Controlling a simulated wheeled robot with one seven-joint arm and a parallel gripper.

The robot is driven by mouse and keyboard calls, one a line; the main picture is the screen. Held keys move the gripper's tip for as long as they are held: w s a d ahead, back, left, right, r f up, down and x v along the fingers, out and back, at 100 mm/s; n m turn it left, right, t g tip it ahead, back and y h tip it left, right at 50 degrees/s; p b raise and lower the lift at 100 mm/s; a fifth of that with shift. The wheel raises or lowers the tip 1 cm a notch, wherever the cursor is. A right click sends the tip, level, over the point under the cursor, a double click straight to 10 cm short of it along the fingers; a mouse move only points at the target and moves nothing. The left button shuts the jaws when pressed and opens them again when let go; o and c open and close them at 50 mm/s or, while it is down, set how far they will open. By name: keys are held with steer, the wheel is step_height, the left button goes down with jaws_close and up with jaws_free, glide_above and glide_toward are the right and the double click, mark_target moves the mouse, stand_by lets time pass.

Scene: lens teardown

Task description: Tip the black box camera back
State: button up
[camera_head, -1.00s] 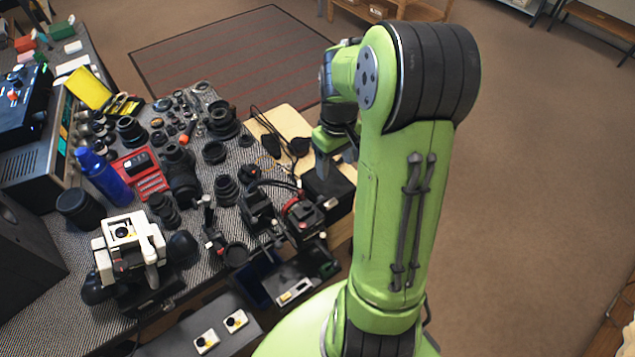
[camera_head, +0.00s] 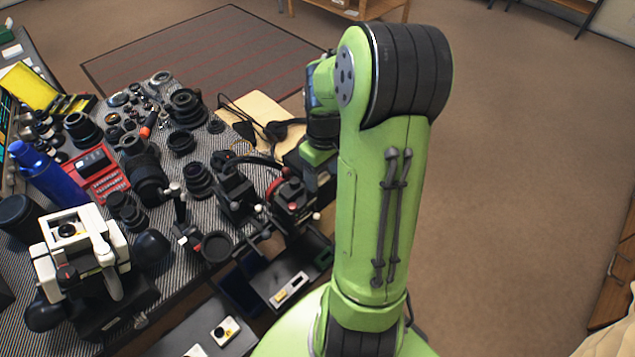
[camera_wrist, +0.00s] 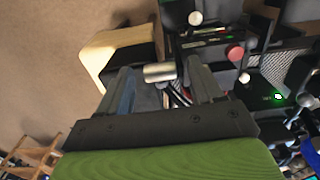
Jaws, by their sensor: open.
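The black box camera (camera_head: 296,161) stands at the right edge of the table, by a pale wooden board, partly hidden behind my arm and gripper. In the wrist view, a dark surface that appears to be the box (camera_wrist: 149,97) lies between my fingers, with a short silver cylinder (camera_wrist: 159,72) across it. My gripper (camera_wrist: 165,82) is open, one finger on each side of this dark surface. I cannot tell whether either finger touches it. In the head view my fingertips are mostly hidden by my arm.
A device with a red knob (camera_head: 291,194) stands close beside the box. The pale wooden board (camera_head: 262,112) lies behind it with black cables. Lenses and parts crowd the striped table, with a white camera (camera_head: 76,250) at front left. The floor to the right is clear.

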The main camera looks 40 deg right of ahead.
steer(key=shift+f, duration=0.4)
steer(key=shift+r, duration=0.1)
jaws_close()
steer(key=shift+d, duration=0.1)
